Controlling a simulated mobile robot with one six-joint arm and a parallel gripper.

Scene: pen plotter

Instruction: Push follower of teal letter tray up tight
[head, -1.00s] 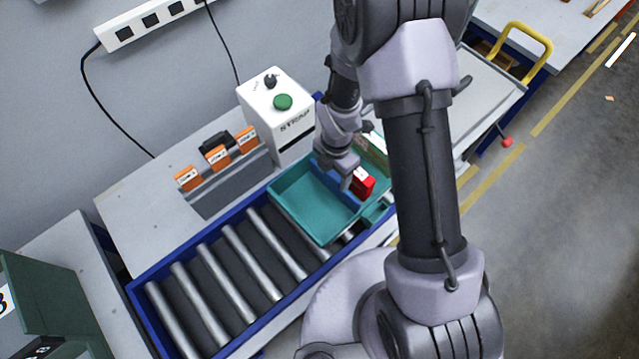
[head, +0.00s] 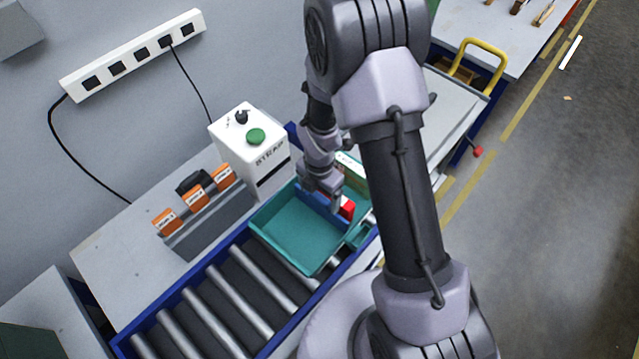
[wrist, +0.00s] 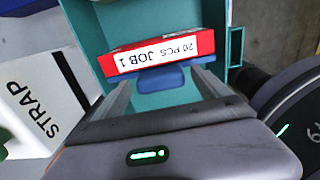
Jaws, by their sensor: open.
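The teal letter tray (head: 290,240) sits on the roller conveyor, its near half empty. A blue piece (head: 312,197), likely the follower, stands across the tray under my gripper. In the wrist view a blue tab (wrist: 160,79) shows between my fingers, in front of a red pack (wrist: 165,52) labelled "20 PCS JOB 1". Its red end (head: 347,207) also shows in the head view. My gripper (wrist: 162,92) is open, its fingers down inside the tray on either side of the tab. Whether the fingers touch the blue piece or the pack I cannot tell.
A white STRAP machine (head: 248,150) with a green button stands behind the tray. A grey rack (head: 210,220) with orange-labelled items is to its left. Bare rollers (head: 240,300) lie left of the tray. A yellow-handled trolley (head: 480,55) stands at upper right.

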